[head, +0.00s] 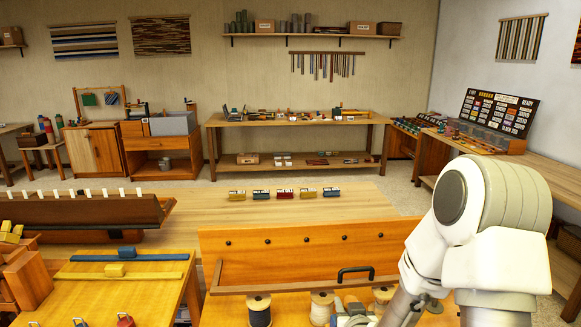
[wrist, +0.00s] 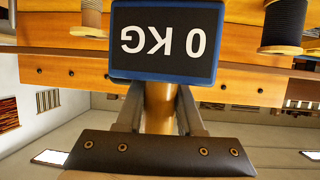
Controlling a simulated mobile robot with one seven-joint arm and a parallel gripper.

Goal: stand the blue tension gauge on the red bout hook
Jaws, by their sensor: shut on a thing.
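The blue tension gauge (wrist: 165,12) is large in the wrist view, a blue-framed dark panel whose "0 KG" reads upside down. My gripper (wrist: 159,95) is shut on it; the panel hides the fingertips. I cannot pick out the red bout hook for certain. A small red block (head: 285,194) sits in a row of coloured blocks on the wooden table, and a red piece with a metal loop (head: 125,320) stands at the bottom left.
A wooden beam (head: 80,210) lies to the left.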

